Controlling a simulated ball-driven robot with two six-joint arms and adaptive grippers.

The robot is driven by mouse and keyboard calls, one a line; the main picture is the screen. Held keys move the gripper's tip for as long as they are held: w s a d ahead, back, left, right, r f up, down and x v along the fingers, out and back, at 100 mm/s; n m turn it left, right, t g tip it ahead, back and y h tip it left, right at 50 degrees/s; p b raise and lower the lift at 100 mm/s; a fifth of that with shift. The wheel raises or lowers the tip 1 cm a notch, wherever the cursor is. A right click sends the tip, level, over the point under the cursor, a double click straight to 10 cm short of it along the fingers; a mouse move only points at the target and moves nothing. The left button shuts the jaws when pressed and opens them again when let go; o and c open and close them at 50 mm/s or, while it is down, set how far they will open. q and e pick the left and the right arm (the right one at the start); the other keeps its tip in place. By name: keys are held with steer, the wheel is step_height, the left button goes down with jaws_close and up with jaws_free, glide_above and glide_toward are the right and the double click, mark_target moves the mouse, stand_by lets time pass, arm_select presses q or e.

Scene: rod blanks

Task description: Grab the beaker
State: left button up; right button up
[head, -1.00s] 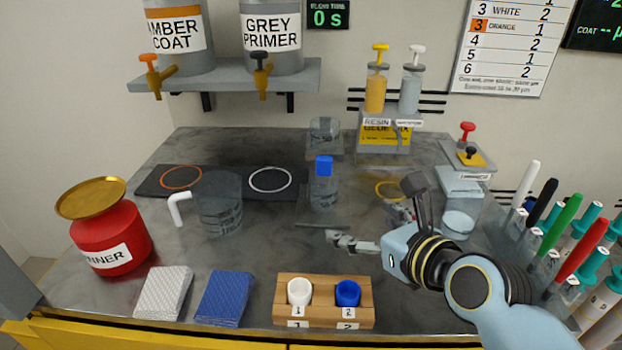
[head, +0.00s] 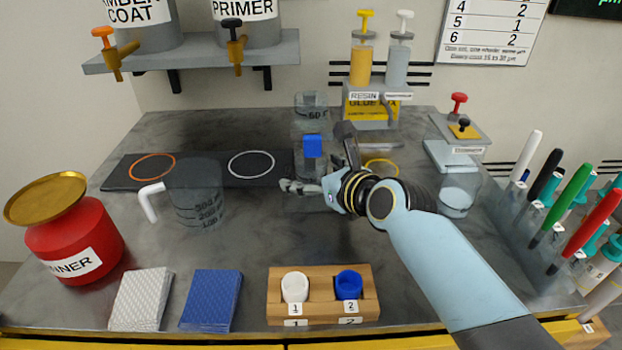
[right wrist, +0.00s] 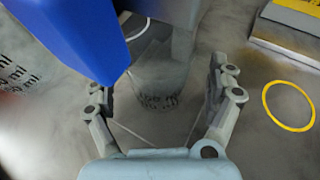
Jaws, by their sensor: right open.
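A clear beaker (head: 311,168) with a blue block (head: 313,145) above it stands near the middle of the table. In the right wrist view the beaker (right wrist: 160,88) shows dark graduation marks, and the blue block (right wrist: 75,38) fills the upper left, close to the camera. My right gripper (head: 318,161) is open at the beaker, its fingers spread to either side. In the right wrist view the beaker appears between the two fingers (right wrist: 160,88); I cannot tell whether they touch it. The blue block and gripper partly hide the beaker in the head view. My left gripper is out of view.
A second clear beaker (head: 311,101) stands just behind. A clear jug (head: 195,197) with a white handle is to the left, near a dark mat (head: 118,178). The resin stand (head: 372,112) is behind right. A wooden rack (head: 323,311) holds two small cups in front.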

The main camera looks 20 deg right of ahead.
steer(key=shift+w+a+f, duration=0.15)
steer(key=shift+w+f, duration=0.15)
steer(key=shift+w, duration=0.25)
steer(key=shift+r, duration=0.1)
steer(key=c, duration=1.2)
